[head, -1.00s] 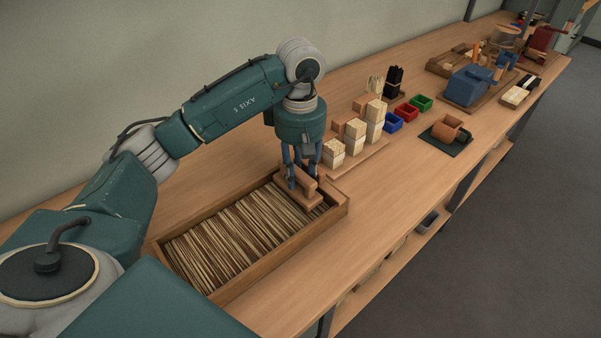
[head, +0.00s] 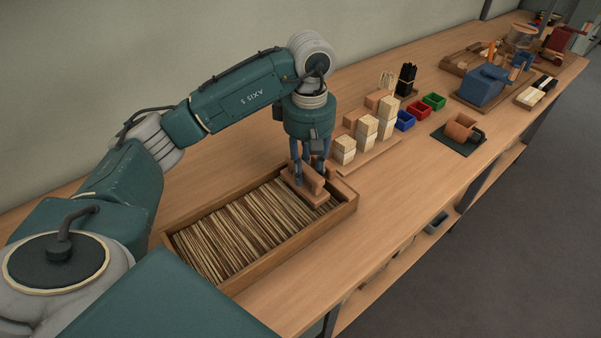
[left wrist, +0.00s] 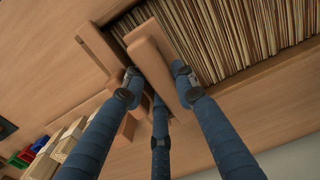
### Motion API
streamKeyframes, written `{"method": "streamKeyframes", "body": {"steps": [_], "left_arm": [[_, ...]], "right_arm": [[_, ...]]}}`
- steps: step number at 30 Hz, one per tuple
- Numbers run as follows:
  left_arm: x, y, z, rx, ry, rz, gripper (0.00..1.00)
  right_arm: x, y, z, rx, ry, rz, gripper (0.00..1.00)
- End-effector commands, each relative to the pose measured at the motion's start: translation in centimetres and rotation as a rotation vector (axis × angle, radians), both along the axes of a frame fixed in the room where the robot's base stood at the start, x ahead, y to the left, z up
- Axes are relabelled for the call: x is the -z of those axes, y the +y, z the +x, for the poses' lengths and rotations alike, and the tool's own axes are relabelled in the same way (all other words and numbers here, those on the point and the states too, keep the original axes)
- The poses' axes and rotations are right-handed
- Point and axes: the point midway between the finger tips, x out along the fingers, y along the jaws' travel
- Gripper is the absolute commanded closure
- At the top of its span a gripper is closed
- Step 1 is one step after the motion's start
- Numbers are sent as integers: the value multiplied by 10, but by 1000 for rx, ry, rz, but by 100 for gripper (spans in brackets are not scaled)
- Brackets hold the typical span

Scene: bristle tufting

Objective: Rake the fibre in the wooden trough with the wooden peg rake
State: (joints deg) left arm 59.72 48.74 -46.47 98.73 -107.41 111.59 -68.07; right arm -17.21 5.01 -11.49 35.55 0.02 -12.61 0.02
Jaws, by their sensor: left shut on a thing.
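The wooden trough (head: 300,240) lies on the bench, filled with a row of pale and dark fibre strands (head: 245,230). The wooden peg rake (head: 313,181) is at the trough's far right end, its flat head low over the fibre there. Its pegs are hidden, so I cannot tell how deep they sit. In the left wrist view the fingers (left wrist: 157,88) close around the rake's wooden bar (left wrist: 158,62), beside the fibre (left wrist: 235,35). My right gripper is not in view.
Stepped wooden blocks with pale bristle bundles (head: 366,128) stand just beyond the trough. Blue, red and green bins (head: 419,108) and a dark mat with a round wooden piece (head: 460,130) lie farther right. The bench's front strip is clear.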

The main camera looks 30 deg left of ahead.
Motion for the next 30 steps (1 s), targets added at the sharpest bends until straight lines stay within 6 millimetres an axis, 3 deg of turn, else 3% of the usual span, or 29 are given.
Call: {"method": "streamKeyframes", "body": {"steps": [4, 16, 30], "left_arm": [[-1, -3, 9, 1, -1, 1, 100], [-4, -3, 10, 1, -1, 1, 100], [-49, -3, 10, 0, -2, 2, 100]], "right_arm": [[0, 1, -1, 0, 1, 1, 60], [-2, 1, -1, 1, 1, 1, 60], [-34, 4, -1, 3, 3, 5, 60]]}}
